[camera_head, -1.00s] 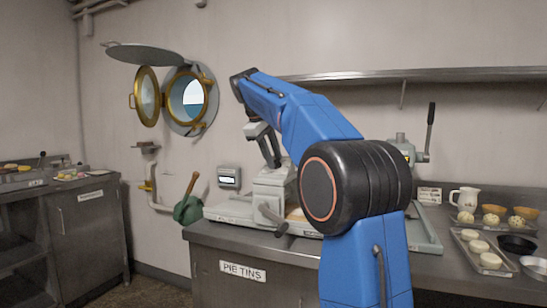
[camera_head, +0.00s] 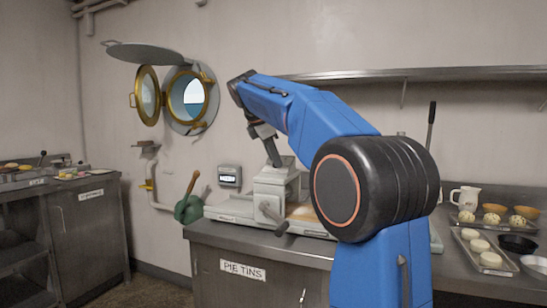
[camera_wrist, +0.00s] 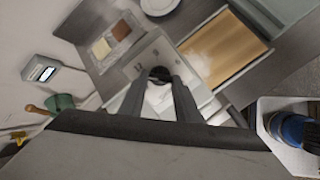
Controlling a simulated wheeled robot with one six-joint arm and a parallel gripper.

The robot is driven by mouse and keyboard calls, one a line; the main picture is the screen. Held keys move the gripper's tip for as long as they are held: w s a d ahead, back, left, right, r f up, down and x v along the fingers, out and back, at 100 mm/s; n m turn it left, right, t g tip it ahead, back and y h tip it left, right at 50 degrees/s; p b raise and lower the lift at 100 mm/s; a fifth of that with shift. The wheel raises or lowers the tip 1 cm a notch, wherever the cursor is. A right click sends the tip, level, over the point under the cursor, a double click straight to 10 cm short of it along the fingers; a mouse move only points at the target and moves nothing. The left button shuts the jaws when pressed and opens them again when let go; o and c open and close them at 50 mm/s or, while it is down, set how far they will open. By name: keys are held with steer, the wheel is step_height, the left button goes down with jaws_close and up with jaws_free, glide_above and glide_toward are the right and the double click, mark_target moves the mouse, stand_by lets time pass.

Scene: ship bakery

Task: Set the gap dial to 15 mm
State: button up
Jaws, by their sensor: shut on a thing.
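The dough sheeter (camera_head: 275,188), a pale grey machine, stands on the steel counter below and left of my bent arm. In the wrist view, its pale top plate (camera_wrist: 150,52) carries a small dark round gap dial (camera_wrist: 160,73). My gripper (camera_wrist: 161,82) points down at the dial, and its two fingers are shut on it. In the head view, my gripper (camera_head: 273,158) reaches the machine's top. The dial is too small to make out there. Its scale and pointer cannot be read in either view.
A small grey display box (camera_head: 229,175) hangs on the wall, its digits unreadable. A crank handle (camera_head: 272,215) sticks out at the machine's front. A wooden board (camera_wrist: 225,45) lies beside the machine. Trays of buns (camera_head: 480,245) and a white jug (camera_head: 466,198) stand at right.

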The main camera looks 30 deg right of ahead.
steer(key=n, duration=0.4)
steer(key=shift+s+n+t, duration=0.15)
steer(key=shift+n+t, duration=0.25)
steer(key=n, duration=0.4)
steer(key=shift+s+n+t, duration=0.1)
steer(key=shift+n+t, duration=0.2)
steer(key=shift+n, duration=0.1)
steer(key=o, duration=1)
steer(key=shift+o, duration=0.2)
steer(key=v, duration=1.7)
steer(key=shift+d+r, duration=0.15)
steer(key=shift+r, duration=0.05)
steer(key=shift+s, duration=0.1)
